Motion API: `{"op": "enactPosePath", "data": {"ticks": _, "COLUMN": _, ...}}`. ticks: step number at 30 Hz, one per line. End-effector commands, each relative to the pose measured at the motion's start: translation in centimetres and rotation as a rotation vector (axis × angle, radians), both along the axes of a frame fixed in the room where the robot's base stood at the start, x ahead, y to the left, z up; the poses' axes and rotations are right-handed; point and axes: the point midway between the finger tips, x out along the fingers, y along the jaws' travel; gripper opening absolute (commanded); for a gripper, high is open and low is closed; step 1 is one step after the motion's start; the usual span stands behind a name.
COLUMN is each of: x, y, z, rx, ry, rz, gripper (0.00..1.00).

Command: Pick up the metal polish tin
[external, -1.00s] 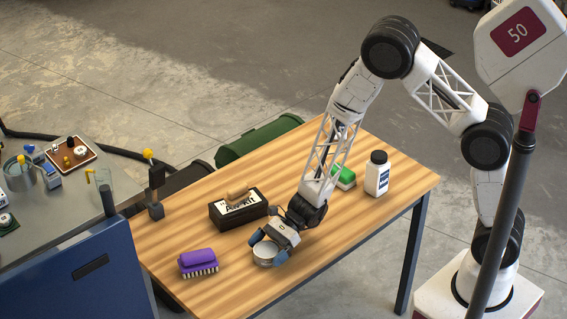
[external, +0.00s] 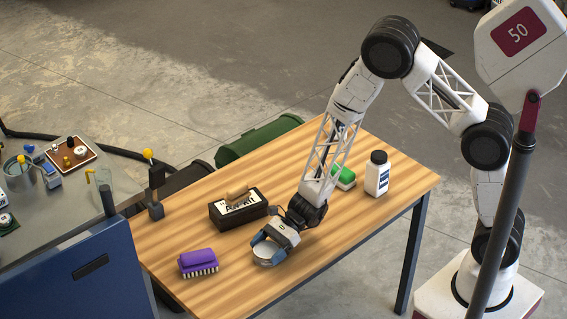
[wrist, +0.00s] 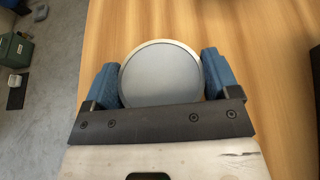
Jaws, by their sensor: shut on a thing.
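A round, flat silver tin (external: 268,256), which looks like the metal polish tin, is near the front edge of the wooden table (external: 330,240). My gripper (external: 267,251) reaches down over it and is shut on it. In the wrist view the tin's grey lid (wrist: 161,74) lies between the two blue fingers of my gripper (wrist: 161,82), one on each side. The near edge of the lid is hidden by the gripper's dark bar. The tin appears to be at table level; I cannot tell any gap beneath it.
A purple brush (external: 198,262) lies left of the tin. A black box with a wooden handle (external: 238,208) stands behind it. A white bottle with a black cap (external: 377,174) and a green-topped block (external: 345,178) are farther right. The table's right front is clear.

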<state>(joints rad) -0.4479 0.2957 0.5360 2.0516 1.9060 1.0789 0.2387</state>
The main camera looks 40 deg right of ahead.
Motion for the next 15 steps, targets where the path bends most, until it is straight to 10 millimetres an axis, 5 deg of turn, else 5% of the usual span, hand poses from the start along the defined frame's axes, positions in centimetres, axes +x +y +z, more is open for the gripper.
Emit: {"op": "enactPosePath", "data": {"ticks": 15, "x": 0.0, "y": 0.0, "z": 3.0, "rx": 0.000, "ry": -0.002, "rz": 0.001, "gripper": 0.51}}
